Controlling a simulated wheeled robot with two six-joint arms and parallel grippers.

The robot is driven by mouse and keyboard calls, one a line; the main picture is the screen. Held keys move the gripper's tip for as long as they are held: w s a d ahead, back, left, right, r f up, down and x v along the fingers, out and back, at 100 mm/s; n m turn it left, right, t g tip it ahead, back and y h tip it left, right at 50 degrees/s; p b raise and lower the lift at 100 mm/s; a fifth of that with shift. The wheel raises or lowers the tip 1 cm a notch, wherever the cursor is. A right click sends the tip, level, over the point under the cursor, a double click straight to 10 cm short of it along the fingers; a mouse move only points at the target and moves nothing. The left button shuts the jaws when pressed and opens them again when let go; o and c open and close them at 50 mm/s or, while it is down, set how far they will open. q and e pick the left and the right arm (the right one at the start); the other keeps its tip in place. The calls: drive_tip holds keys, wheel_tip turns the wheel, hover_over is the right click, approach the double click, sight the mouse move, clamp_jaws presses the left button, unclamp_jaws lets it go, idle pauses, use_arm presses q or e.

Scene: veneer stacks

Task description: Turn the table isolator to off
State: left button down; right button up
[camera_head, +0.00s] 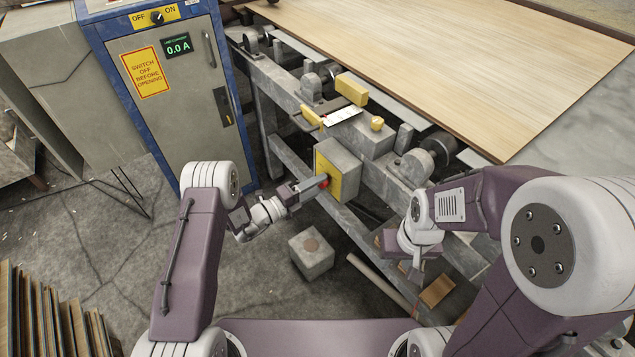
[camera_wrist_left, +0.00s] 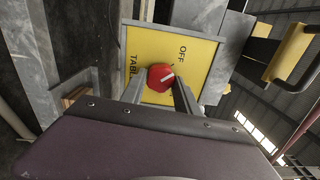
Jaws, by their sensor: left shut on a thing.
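The table isolator is a grey box (camera_head: 331,158) with a yellow plate (camera_wrist_left: 205,68) on the side of the table frame. The plate reads OFF and TABLE; its lower part is hidden. Its round red knob (camera_wrist_left: 160,77) has a white mark, which points right and slightly up in the left wrist view. My left gripper (camera_head: 320,182) is shut on the knob, one finger on each side; the left wrist view shows both fingers (camera_wrist_left: 159,92). My right gripper (camera_head: 412,272) hangs by the frame at right; its fingers are not clear.
A blue-edged cabinet (camera_head: 165,90) at upper left has an OFF/ON switch (camera_head: 158,17) and a 0.0 A display (camera_head: 179,46). A large wood sheet (camera_head: 450,60) lies on the table. A grey block (camera_head: 311,256) stands on the floor below my left gripper. Veneer stacks (camera_head: 45,320) are at lower left.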

use_arm(q)
drive_tip(key=shift+n, duration=0.5)
drive_tip(key=c, duration=0.9)
unclamp_jaws()
drive_tip(key=shift+s+a, duration=0.1)
drive_tip(key=shift+a, duration=0.05)
drive_tip(key=p+v, duration=0.2)
drive_tip(key=v, duration=0.6)
drive_tip(key=shift+s+a, duration=0.25)
drive_tip(key=shift+a, duration=0.05)
